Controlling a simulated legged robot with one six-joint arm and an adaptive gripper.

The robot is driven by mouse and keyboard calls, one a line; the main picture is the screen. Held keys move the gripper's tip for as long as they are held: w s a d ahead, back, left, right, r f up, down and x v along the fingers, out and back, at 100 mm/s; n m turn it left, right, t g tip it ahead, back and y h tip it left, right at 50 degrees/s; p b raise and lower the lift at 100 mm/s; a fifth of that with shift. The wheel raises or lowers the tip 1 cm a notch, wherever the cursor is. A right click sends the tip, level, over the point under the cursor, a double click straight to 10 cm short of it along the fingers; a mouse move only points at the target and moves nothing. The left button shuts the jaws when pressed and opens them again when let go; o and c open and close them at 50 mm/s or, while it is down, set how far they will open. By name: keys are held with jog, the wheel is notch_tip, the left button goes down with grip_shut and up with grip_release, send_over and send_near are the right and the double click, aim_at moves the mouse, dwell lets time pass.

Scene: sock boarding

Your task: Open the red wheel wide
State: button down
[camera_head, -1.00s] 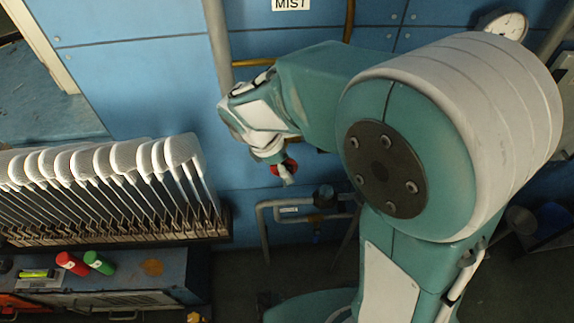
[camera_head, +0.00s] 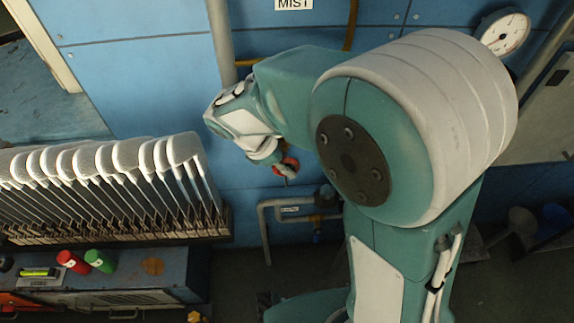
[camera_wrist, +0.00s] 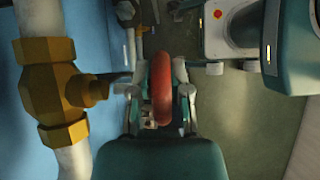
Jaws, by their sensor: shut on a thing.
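The red wheel (camera_wrist: 162,90) shows edge-on in the wrist view, on the stem of a brass valve (camera_wrist: 52,90) set in a white pipe. My gripper (camera_wrist: 160,98) has one finger on each side of the wheel and is shut on it. In the head view the red wheel (camera_head: 286,166) shows as a small red patch at the fingers of my gripper (camera_head: 284,170), in front of the blue wall. My wrist and fingers cover part of the wheel there, and the brass valve is hidden behind my arm.
A rack of white sock forms (camera_head: 110,165) stands at the left. Grey pipes (camera_head: 265,230) run low on the wall below the wheel. A gauge (camera_head: 503,32) is at the upper right.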

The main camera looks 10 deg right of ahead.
aim_at(288, 157)
jog(key=shift+w+r+h, duration=0.1)
jog(key=shift+r+h, duration=0.1)
jog(key=shift+h, duration=1.9)
jog(key=c, duration=0.6)
grip_release()
notch_tip(288, 157, up, 10)
jog(key=shift+f, duration=0.1)
